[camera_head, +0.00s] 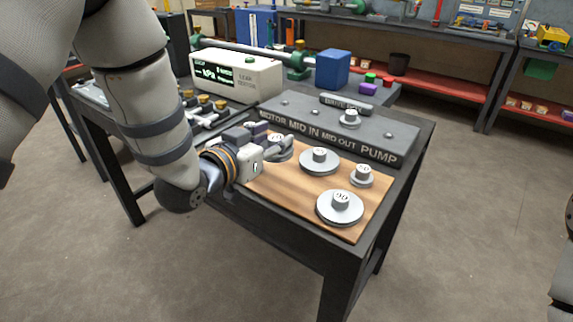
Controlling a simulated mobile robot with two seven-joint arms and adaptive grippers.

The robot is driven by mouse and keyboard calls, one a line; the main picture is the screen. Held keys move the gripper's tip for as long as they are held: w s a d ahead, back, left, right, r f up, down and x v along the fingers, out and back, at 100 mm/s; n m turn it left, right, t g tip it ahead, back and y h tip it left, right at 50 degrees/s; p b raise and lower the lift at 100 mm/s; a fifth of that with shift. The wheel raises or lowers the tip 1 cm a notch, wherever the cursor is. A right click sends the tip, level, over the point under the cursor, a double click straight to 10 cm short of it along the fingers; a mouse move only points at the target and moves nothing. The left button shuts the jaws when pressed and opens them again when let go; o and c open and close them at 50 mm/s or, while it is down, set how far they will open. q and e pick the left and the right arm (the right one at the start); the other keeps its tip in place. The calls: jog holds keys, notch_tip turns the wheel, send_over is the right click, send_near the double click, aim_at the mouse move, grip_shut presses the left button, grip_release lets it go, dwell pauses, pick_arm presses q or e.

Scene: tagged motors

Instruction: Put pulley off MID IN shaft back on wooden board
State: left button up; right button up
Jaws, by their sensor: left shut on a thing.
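My left gripper (281,148) is shut on a grey pulley (277,138) at the left end of the wooden board (285,188). The fingers hide part of that pulley, and I cannot tell whether it touches the board. The dark plate (300,106) behind the board is lettered MOTOR, MID IN, MID OUT and PUMP. The MID IN shaft (317,110) is bare. A small pulley (350,119) sits on the MID OUT shaft. My right gripper is out of view.
On the board stand a pulley at the middle (319,160), a small pulley (362,175) at right and a large pulley (340,207) marked 90 in front. A gauge box (236,75) and a blue block (332,69) stand behind.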

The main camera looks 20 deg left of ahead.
pick_arm(q)
send_over(286, 178)
jog(key=f, duration=0.4)
jog(key=shift+s+a+f+b, duration=0.1)
jog(key=shift+a+b, duration=0.1)
jog(key=shift+b, duration=0.15)
jog(key=f, duration=0.3)
jog(key=shift+d+f+b, duration=0.2)
jog(key=shift+f+b, duration=0.1)
jog(key=shift+b, duration=0.05)
jog(key=shift+o, duration=0.2)
jog(key=shift+r, duration=0.2)
jog(key=o, duration=0.8)
jog(key=shift+f, duration=0.2)
jog(key=o, duration=0.5)
jog(key=shift+c, duration=0.2)
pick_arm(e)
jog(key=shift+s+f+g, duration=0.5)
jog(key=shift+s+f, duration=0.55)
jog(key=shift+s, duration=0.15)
